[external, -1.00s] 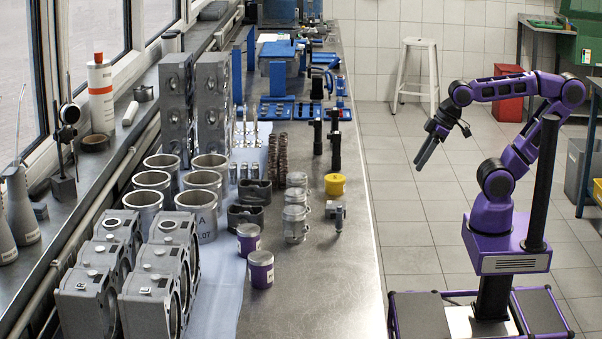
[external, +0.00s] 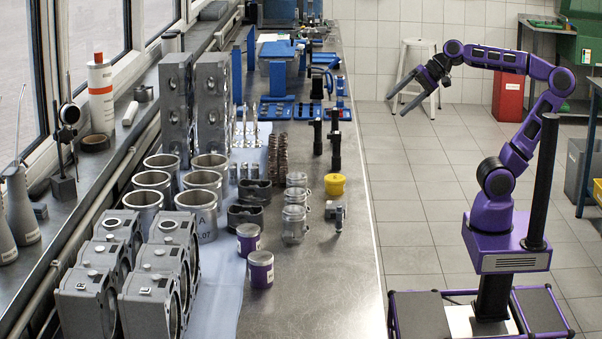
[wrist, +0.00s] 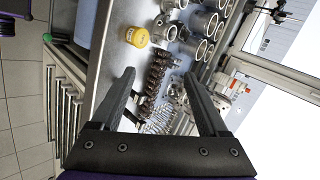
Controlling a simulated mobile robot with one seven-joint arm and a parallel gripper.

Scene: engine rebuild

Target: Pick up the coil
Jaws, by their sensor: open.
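Brown coil springs (external: 278,155) stand upright close together on the workbench, right of the blue mat. In the wrist view the coils (wrist: 155,72) appear between my fingers, some distance beyond them. I cannot tell exactly how many there are. My gripper (external: 397,105) is open and empty, with its fingers spread. It hangs in the air over the floor, to the right of the bench and apart from the coils. Both fingers of my gripper (wrist: 158,77) show in the wrist view with nothing between them.
The steel workbench (external: 313,290) is crowded. Cylinder sleeves (external: 210,186) and grey engine blocks (external: 160,290) fill the left. The bench front right is clear.

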